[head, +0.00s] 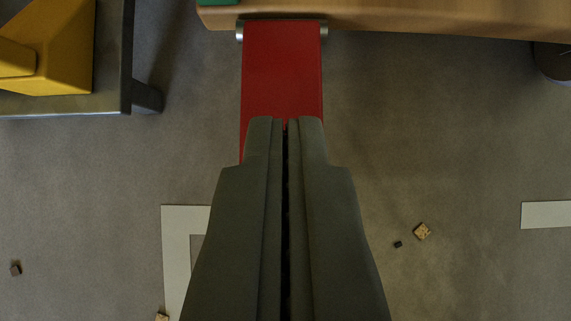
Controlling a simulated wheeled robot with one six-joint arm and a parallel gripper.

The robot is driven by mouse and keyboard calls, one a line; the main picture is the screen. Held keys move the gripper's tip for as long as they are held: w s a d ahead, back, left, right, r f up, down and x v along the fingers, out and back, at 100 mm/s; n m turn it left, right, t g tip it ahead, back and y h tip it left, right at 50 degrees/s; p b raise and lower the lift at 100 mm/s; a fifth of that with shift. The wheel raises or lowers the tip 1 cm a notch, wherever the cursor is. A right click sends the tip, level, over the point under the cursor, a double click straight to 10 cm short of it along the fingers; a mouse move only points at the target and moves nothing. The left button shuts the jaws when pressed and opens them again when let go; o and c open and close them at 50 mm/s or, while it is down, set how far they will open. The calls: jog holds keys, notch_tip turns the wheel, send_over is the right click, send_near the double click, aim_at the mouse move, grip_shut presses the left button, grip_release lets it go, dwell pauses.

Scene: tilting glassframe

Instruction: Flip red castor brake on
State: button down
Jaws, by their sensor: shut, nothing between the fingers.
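The red castor brake (283,70) is a flat red lever in the upper middle of the head view. Its far end meets a silver pin (240,32) at the edge of a wooden frame. My gripper (286,122) is shut and empty, with its grey fingertips over the near part of the red lever, hiding its near end. I cannot tell whether the fingertips touch the lever or hover above it. The castor wheel itself is not visible.
A wooden beam (430,16) runs along the top, with a green piece (217,2) at its left. A grey platform (60,104) with a yellow block (70,55) stands upper left. A dark round object (553,60) is at right. Small debris (422,231) lies on open floor.

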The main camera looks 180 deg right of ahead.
jog(key=shift+s+f, duration=0.15)
jog(key=shift+f, duration=0.65)
jog(key=shift+s+f, duration=0.1)
jog(key=shift+f, duration=0.7)
jog(key=shift+s+f, duration=0.1)
jog(key=shift+f, duration=0.05)
jog(key=shift+s+f+t, duration=0.2)
jog(key=shift+f+t, duration=0.25)
jog(key=shift+f, duration=0.45)
jog(key=shift+s+f+t, duration=0.2)
jog(key=shift+f+t, duration=0.2)
jog(key=shift+f, duration=0.55)
jog(key=shift+s+f+t, duration=0.2)
jog(key=shift+f+t, duration=0.25)
jog(key=shift+f, duration=0.45)
jog(key=shift+s+f, duration=0.1)
jog(key=shift+f, duration=0.05)
